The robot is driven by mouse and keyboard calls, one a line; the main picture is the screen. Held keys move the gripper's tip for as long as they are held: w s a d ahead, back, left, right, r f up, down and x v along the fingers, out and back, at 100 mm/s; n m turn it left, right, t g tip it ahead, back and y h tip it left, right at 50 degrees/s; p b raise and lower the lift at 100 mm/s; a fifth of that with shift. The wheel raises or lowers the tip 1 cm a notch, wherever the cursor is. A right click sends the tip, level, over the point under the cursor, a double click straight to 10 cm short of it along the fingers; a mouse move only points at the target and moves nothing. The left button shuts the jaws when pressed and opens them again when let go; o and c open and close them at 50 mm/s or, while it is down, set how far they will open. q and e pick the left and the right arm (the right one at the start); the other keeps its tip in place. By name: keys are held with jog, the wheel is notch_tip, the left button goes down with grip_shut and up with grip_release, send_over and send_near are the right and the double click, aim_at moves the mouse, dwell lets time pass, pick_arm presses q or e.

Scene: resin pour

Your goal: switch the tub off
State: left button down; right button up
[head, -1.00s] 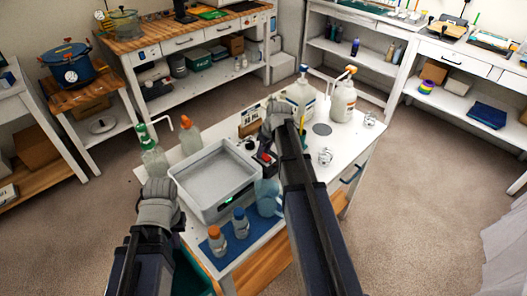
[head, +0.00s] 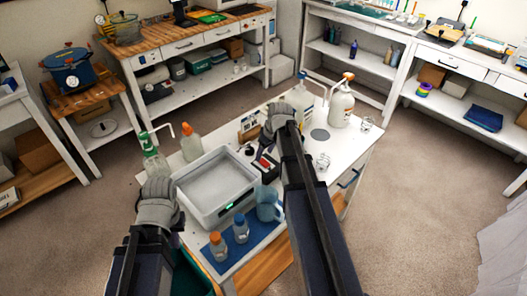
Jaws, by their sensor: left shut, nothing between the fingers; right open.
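The tub (head: 190,208) is a grey open rectangular basin on the white bench, with a small lit green display (head: 229,206) on its front. A small dark box with a red switch (head: 265,161) lies just right of the tub's back corner. My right gripper (head: 265,146) is open, pointing down just above and behind this box; whether it touches it cannot be told. My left gripper (head: 158,180) is shut and empty, beside the tub's left side, its fingertips partly hidden by its own body.
A blue jug (head: 268,204) and small bottles (head: 241,228) stand on a blue mat in front of the tub. Spray and orange-capped bottles (head: 191,144) stand behind it at left. Pump bottles (head: 341,107) and glass cups (head: 322,163) stand to the right, with some clear bench top.

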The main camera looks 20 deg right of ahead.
aim_at(267, 165)
jog(key=p+v, duration=0.3)
jog(key=v, duration=0.1)
jog(key=shift+r, duration=0.1)
dwell(0.3)
